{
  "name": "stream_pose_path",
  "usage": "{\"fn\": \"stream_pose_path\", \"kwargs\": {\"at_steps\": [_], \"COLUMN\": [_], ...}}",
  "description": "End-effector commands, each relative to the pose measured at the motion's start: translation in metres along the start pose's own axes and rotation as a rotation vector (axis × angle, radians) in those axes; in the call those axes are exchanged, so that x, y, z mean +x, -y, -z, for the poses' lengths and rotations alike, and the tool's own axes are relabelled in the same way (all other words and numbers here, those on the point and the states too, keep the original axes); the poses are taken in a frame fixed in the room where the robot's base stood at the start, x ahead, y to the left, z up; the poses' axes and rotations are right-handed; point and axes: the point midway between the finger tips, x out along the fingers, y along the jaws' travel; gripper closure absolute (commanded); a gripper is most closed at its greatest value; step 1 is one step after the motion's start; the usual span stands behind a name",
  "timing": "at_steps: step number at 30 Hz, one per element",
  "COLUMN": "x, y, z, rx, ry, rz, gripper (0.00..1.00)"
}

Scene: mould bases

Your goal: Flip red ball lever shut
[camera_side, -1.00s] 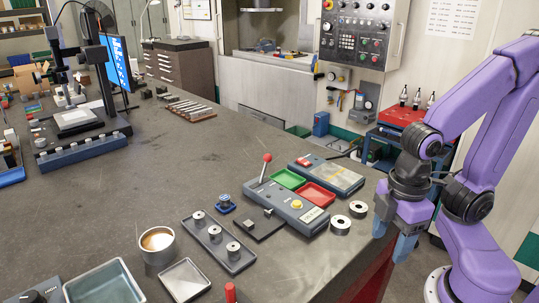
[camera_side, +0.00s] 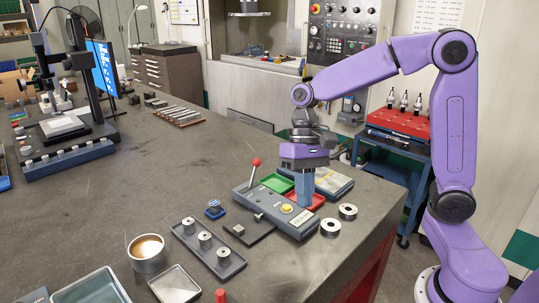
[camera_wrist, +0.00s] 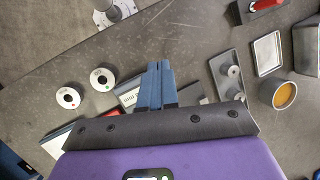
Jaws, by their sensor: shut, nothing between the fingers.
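The lever (camera_side: 252,174) with a red ball (camera_side: 256,161) on top stands on the left end of a blue-grey control box (camera_side: 268,214). It rises steeply with a slight lean to the right. My gripper (camera_side: 304,203) points straight down over the right part of the box, to the right of the lever. Its blue fingers are together and empty, and hide part of the red tray. In the wrist view the closed fingers (camera_wrist: 158,68) cover part of the box, and the lever does not show.
The box carries a yellow button (camera_side: 286,208). Green (camera_side: 278,182) and red (camera_side: 318,201) trays lie behind it. Two metal rings (camera_side: 348,211) stand to the right. A plate with pegs (camera_side: 208,250) and a cup (camera_side: 147,252) are front left. The table's middle left is clear.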

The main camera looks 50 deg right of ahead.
Motion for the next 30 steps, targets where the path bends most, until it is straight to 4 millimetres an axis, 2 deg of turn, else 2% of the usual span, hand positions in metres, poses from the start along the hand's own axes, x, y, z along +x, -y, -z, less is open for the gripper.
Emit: {"fn": "stream_pose_path", "kwargs": {"at_steps": [1, 5, 10, 14, 18, 24, 30], "x": [-0.006, -0.024, -0.047, -0.066, -0.086, -0.112, -0.126], "y": [-0.001, -0.005, -0.022, -0.044, -0.076, -0.13, -0.168], "z": [0.016, 0.053, 0.102, 0.138, 0.175, 0.213, 0.231], "rx": [0.086, 0.296, 0.553, 0.74, 0.926, 1.142, 1.259], "ry": [0.015, 0.057, 0.119, 0.171, 0.23, 0.313, 0.369], "rz": [0.032, 0.119, 0.241, 0.341, 0.455, 0.611, 0.711], "gripper": [1.0, 1.0, 1.0, 1.0, 1.0, 1.0, 1.0]}}
